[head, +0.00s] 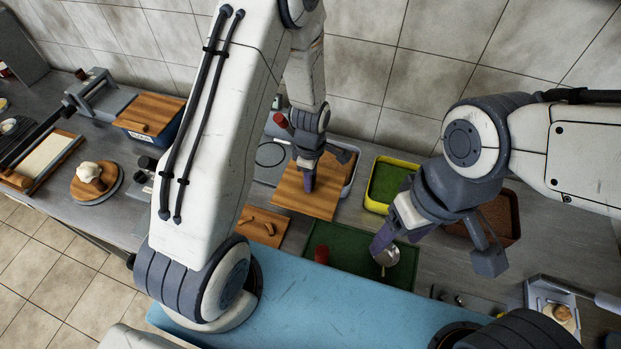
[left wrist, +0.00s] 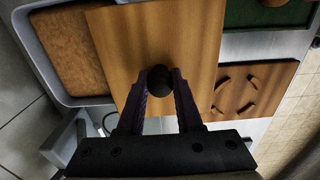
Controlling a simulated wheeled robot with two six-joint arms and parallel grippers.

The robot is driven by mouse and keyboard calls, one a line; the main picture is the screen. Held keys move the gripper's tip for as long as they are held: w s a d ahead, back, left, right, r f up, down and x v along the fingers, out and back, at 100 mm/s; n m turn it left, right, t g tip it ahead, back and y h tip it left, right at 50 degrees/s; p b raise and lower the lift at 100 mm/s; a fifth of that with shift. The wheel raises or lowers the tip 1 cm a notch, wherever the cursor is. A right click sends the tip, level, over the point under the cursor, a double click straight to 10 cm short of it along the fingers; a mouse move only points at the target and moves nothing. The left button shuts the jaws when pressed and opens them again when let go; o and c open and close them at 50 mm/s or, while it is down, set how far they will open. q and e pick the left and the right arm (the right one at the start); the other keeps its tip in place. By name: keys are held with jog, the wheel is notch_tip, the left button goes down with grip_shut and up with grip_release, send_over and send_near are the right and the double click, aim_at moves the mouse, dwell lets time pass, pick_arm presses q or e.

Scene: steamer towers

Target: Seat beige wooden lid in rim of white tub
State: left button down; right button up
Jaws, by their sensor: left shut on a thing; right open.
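The beige wooden lid (head: 312,205) is a flat square board with a dark round knob (left wrist: 160,80). My left gripper (head: 309,181) is shut on the knob, with a purple finger on each side of it in the left wrist view (left wrist: 160,100). The white tub (head: 352,172) stands behind the lid and is partly hidden by it and by my gripper. In the left wrist view the tub's pale rim (left wrist: 30,50) shows at left, around a brown filling. The lid overlaps one side of the tub, offset from it. My right gripper (head: 382,240) is open over the green tray.
A yellow tub with green filling (head: 388,182) and a brown-filled tub (head: 490,220) stand to the right. A green tray (head: 345,245) holds a red cup and a metal round piece (head: 388,256). A wooden board (head: 260,226) lies in front of the lid.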

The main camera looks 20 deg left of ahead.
aim_at(322, 170)
pick_arm(q)
jog(key=shift+r, duration=0.15)
jog(key=shift+d+r, duration=0.1)
jog(key=shift+r, duration=0.1)
jog(key=shift+w+d+f, duration=0.1)
jog(key=shift+w+d, duration=0.05)
jog(key=shift+w, duration=0.9)
jog(key=shift+w+d+r, duration=0.1)
jog(key=shift+w+d, duration=0.1)
jog(key=shift+w, duration=0.85)
jog(key=shift+w+d+f, duration=0.1)
jog(key=shift+w+d, duration=0.05)
jog(key=shift+w, duration=0.9)
jog(key=shift+w+d, duration=0.2)
jog(key=shift+w, duration=1.2)
jog(key=shift+w+d, duration=0.2)
jog(key=shift+w, duration=1.2)
jog(key=shift+f+b, duration=0.55)
jog(key=shift+f, duration=0.05)
jog(key=c, duration=0.5)
grip_release()
